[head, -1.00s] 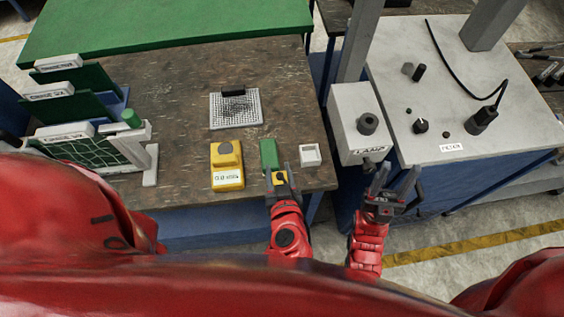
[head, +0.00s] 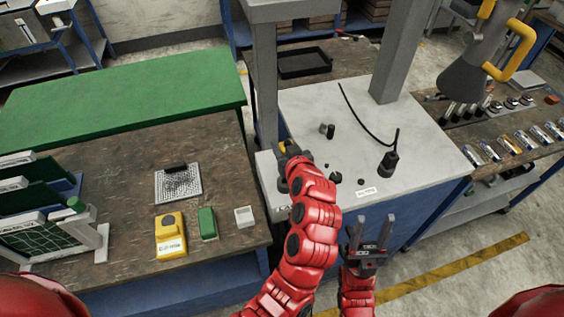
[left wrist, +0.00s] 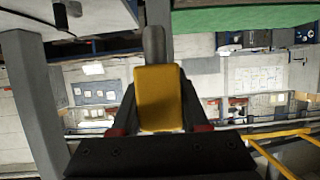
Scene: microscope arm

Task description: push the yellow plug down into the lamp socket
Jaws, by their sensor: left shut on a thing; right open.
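My left gripper (head: 289,152) is shut on the yellow plug (head: 285,144), raised near the lamp box (head: 266,183). In the left wrist view the plug's yellow body (left wrist: 158,98) sits between the fingers, with a grey round part (left wrist: 154,44) beyond it. My left forearm covers much of the lamp box, so the socket on it is hidden. I cannot tell how far the plug is from the socket. My right gripper (head: 370,240) is open and empty in front of the white-topped cabinet.
A dark plug with a black cable (head: 388,160) stands on the white cabinet top (head: 330,105). A grey post (head: 264,75) rises behind the lamp box. A yellow block (head: 170,235), green block (head: 207,222) and small white box (head: 244,216) stand on the wooden bench (head: 225,170).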

